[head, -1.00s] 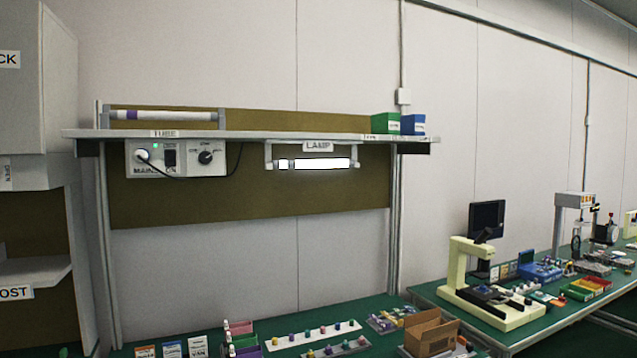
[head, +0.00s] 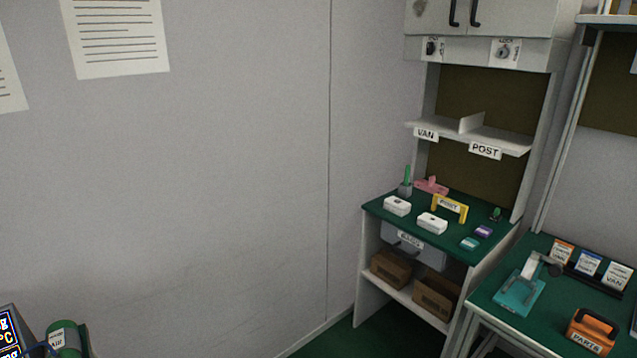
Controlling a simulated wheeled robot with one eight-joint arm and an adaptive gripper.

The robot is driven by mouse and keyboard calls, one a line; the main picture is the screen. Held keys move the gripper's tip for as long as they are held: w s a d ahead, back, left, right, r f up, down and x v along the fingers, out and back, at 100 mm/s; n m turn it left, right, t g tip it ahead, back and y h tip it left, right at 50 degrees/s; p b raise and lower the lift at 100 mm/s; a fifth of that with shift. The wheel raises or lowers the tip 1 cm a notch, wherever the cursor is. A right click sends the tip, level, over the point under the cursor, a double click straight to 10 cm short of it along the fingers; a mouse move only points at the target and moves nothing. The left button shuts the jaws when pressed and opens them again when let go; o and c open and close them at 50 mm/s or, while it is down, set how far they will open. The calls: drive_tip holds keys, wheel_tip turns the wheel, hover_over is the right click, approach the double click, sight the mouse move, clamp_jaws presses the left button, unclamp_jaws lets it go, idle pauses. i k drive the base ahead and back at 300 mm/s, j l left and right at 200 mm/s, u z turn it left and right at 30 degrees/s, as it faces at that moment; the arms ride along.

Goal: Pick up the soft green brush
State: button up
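No thing in view is clearly the soft green brush. On the green-topped bench in the corner, a thin upright green thing (head: 407,174) stands in a small grey holder (head: 405,190) at the back left. A small dark green thing (head: 497,214) stands at the right of the same bench. Both are too small to tell whether either is a brush. My gripper is not in view.
The corner bench (head: 384,209) also holds white boxes (head: 432,223), a yellow frame (head: 449,207) and a pink thing (head: 431,186). Cardboard boxes (head: 391,268) sit below. Another bench, with an orange PARTS box (head: 591,332), stands at right. A green cylinder (head: 65,338) is lower left.

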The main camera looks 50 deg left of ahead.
sight(405, 184)
drive_tip(key=u, duration=1.45)
drive_tip(key=z, duration=1.9)
drive_tip(key=u, duration=1.9)
drive_tip(key=i+j, duration=0.4)
drive_tip(key=i+j+u, duration=0.15)
drive_tip(key=i+j, duration=0.25)
drive_tip(key=i, duration=0.2)
